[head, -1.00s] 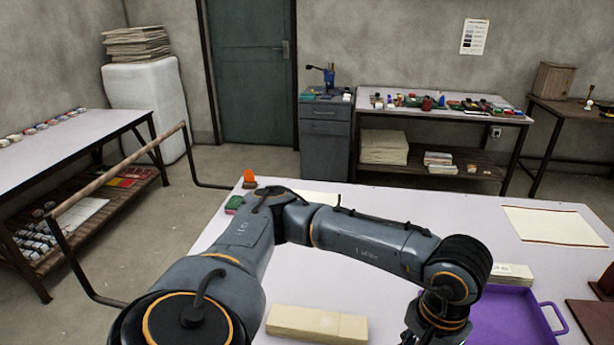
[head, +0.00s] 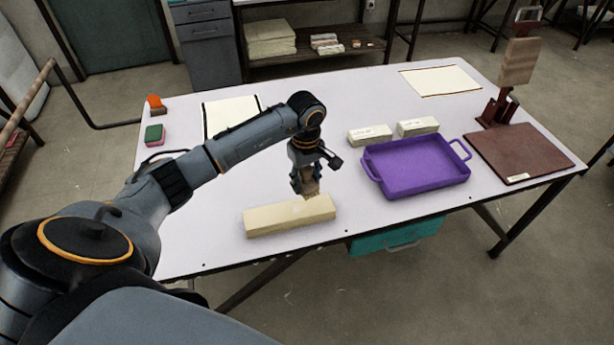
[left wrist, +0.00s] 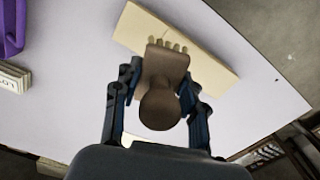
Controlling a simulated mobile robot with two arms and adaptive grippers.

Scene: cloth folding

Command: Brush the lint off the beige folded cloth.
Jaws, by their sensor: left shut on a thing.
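The beige folded cloth (head: 265,221) lies as a long flat block near the front edge of the white table, and it also shows in the left wrist view (left wrist: 215,76). My left gripper (head: 308,188) is shut on a brown brush (left wrist: 163,75), pointing down. The brush head (head: 311,187) is at the right half of the cloth, bristles towards it. I cannot tell whether the bristles touch it. Lint on the cloth is too small to make out clearly. My right gripper is not in view.
A purple tray (head: 416,180) stands right of the cloth, with two small pale stacks (head: 369,135) behind it. A brown board (head: 520,152) lies at the right. A green and pink sponge (head: 154,135) is at the left. The table left of the cloth is clear.

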